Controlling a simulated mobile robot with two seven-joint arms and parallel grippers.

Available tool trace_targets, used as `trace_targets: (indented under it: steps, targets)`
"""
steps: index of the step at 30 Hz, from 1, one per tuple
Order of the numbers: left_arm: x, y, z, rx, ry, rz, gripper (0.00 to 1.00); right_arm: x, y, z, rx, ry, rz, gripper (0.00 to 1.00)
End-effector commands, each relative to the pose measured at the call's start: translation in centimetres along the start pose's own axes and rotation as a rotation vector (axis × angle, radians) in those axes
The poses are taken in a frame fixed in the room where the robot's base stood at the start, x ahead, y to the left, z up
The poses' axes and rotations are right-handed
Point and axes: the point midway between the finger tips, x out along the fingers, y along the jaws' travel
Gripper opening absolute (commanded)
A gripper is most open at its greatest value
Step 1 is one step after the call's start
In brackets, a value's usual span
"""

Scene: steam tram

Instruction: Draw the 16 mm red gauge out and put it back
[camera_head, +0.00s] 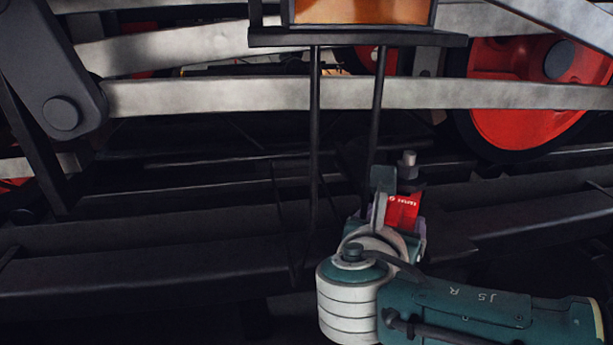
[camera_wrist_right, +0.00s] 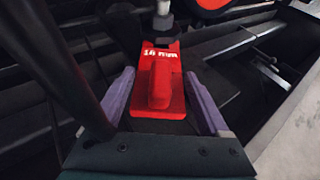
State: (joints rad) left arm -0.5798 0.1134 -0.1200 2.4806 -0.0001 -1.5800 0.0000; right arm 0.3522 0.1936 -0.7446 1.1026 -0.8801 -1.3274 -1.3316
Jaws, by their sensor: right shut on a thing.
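The red gauge (camera_wrist_right: 158,84), with white lettering that looks like "16 mm", lies between the purple fingers of my right gripper (camera_wrist_right: 159,78) in the right wrist view. The gripper is shut on it. In the head view the gauge (camera_head: 402,212) shows as a small red block at the tip of my right gripper (camera_head: 398,200), low and right of centre. The gauge's far end is close to a dark fitting with a pale grey top (camera_head: 408,160); I cannot tell whether they touch. My left gripper is not in view.
Pale metal rods (camera_head: 230,95) cross above, with red wheels (camera_head: 520,100) behind at the right. Two thin dark uprights (camera_head: 315,140) hang from a dark ledge (camera_head: 360,38) left of my right gripper. Dark beams (camera_head: 150,255) run along below.

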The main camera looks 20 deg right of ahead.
Motion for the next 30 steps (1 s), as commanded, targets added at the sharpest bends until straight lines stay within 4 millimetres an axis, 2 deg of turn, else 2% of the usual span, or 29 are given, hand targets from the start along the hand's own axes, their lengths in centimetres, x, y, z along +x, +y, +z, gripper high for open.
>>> trace_targets:
  steps: [2,14,30]
  targets:
    - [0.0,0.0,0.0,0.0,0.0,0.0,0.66,0.0,0.0,0.0,0.0,0.0,0.0,0.47]
    - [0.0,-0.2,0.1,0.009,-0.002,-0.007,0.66,0.0,0.0,0.0,0.0,0.0,0.0,0.02]
    - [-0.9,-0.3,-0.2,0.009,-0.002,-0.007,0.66,-1.8,0.1,-0.5,0.0,-0.001,0.001,0.01]
